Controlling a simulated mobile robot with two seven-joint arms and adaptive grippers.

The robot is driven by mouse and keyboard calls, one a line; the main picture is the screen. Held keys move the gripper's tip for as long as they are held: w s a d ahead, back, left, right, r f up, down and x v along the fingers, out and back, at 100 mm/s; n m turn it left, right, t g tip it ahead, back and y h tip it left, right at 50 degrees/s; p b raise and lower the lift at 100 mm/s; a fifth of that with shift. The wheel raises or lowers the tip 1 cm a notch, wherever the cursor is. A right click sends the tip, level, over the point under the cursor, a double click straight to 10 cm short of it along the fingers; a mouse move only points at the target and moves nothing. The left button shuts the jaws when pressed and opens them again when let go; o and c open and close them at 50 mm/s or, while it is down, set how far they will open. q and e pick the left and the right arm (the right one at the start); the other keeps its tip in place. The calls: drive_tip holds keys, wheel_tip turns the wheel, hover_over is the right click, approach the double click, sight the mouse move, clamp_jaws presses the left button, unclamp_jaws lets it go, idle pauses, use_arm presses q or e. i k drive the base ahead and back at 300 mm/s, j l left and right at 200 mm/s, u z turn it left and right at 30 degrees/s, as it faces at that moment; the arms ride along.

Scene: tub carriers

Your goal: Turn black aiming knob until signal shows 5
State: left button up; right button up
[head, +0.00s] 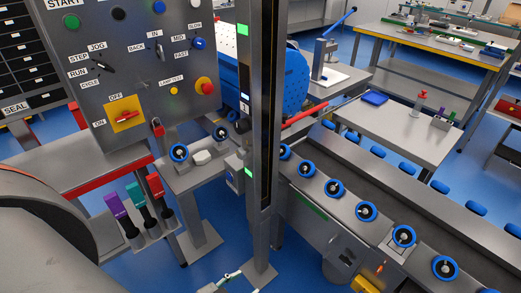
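A small sensor unit is clamped to the left side of the tall grey post (266,150). A small black round part (243,126) on it looks like the black aiming knob, but it is too small to see its setting. A small pale display (244,104) sits just above it on the post; I cannot read a number on it. A grey boxed unit with a green light (248,171) is lower on the post. Neither of my grippers shows in the head view, and nothing is seen touching the knob.
A grey control panel (142,70) with switches and buttons stands left of the post. A conveyor (345,196) with blue-ringed tub carriers runs right. A large grey curved body (40,215) fills the lower left.

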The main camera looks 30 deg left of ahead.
sight(241, 126)
drive_tip(key=i+j+u, duration=0.1)
drive_tip(key=j+u, duration=0.3)
drive_tip(key=i+j+u, duration=0.15)
drive_tip(key=u, duration=0.2)
